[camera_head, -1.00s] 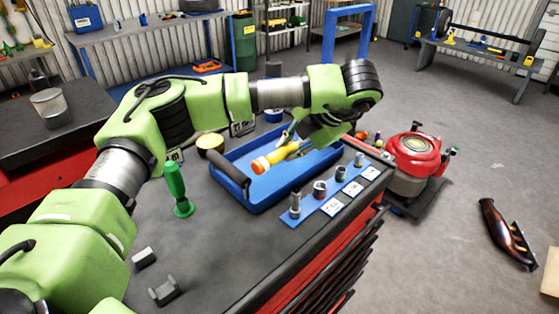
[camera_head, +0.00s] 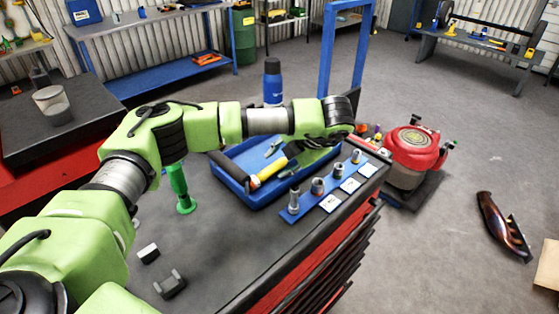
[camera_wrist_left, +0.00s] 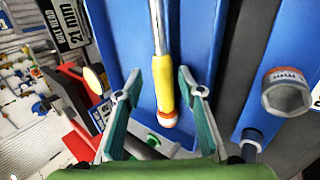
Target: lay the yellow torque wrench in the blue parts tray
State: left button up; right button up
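The yellow torque wrench (camera_head: 272,168) lies in the blue parts tray (camera_head: 262,199), its yellow handle with an orange end toward the tray's black handle bar. In the left wrist view the wrench (camera_wrist_left: 164,92) has a silver shaft and lies over the blue tray floor (camera_wrist_left: 118,30). My left gripper (camera_head: 283,159) is over the tray, its fingers apart on either side of the handle. In the left wrist view my left gripper (camera_wrist_left: 160,82) shows gaps between both fingers and the handle. The wrench's far end is hidden by my arm in the head view. My right gripper is not in view.
A blue strip with sockets (camera_head: 317,187) stands right of the tray. A blue bottle (camera_head: 272,82) is behind my arm. A red engine-like unit (camera_head: 413,152) is beyond the bench's right side. The front bench top is mostly clear.

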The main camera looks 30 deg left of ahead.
pick_arm(q)
jog(key=shift+d+r+b, duration=0.35)
jog(key=shift+r, duration=0.05)
jog(key=b+v, duration=0.2)
jog(key=v, duration=0.9)
jog(key=shift+r, duration=0.1)
